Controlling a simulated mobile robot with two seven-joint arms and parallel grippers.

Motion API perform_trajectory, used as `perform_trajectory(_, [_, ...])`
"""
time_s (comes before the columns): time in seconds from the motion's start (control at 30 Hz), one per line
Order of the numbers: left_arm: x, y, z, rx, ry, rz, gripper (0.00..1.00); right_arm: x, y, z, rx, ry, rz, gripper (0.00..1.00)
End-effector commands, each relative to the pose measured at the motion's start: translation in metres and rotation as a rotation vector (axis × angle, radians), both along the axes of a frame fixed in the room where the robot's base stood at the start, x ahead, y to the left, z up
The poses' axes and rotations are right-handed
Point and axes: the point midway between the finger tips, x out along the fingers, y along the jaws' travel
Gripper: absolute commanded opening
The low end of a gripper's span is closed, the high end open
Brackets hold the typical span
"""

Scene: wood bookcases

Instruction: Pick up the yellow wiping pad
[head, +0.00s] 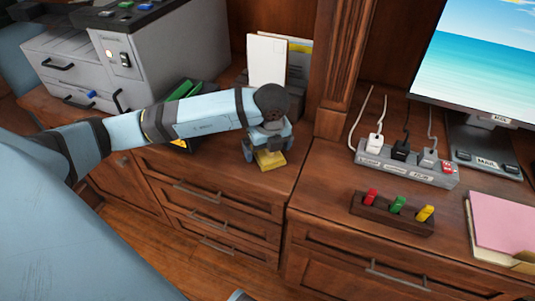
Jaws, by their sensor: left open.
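The yellow wiping pad (270,160) lies on the wooden cabinet top near its front edge, left of the wooden pillar. My left gripper (268,154) is directly above it, pointing down, with its fingers open to either side of the pad. The gripper body hides the back part of the pad. I cannot tell whether the fingers touch it. My right gripper is not in view.
Behind the gripper stands a holder with white envelopes (266,62). A green item (184,90) is partly hidden behind my left arm. To the right are a power strip (405,166), a rack with coloured pegs (392,213), a monitor (480,50) and a pink folder (502,222).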

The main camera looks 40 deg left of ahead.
Motion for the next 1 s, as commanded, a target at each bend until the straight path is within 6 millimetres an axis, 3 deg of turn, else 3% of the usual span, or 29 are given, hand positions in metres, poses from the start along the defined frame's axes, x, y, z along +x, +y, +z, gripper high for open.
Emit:
perform_trajectory(0.23, [0.001,0.001,-0.003,0.000,-0.001,0.000,1.00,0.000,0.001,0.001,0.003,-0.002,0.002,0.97])
perform_trajectory(0.47, [0.001,0.001,-0.003,0.000,-0.001,0.000,0.49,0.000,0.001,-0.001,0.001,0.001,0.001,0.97])
perform_trajectory(0.57, [0.001,0.001,-0.003,0.000,-0.001,0.000,0.44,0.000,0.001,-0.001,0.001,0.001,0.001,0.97])
perform_trajectory(0.8, [0.001,0.001,-0.001,0.000,-0.002,0.000,0.44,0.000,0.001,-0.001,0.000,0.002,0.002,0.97])
perform_trajectory(1.0, [0.001,0.001,0.017,-0.001,-0.003,0.000,0.44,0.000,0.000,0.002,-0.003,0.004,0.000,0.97])
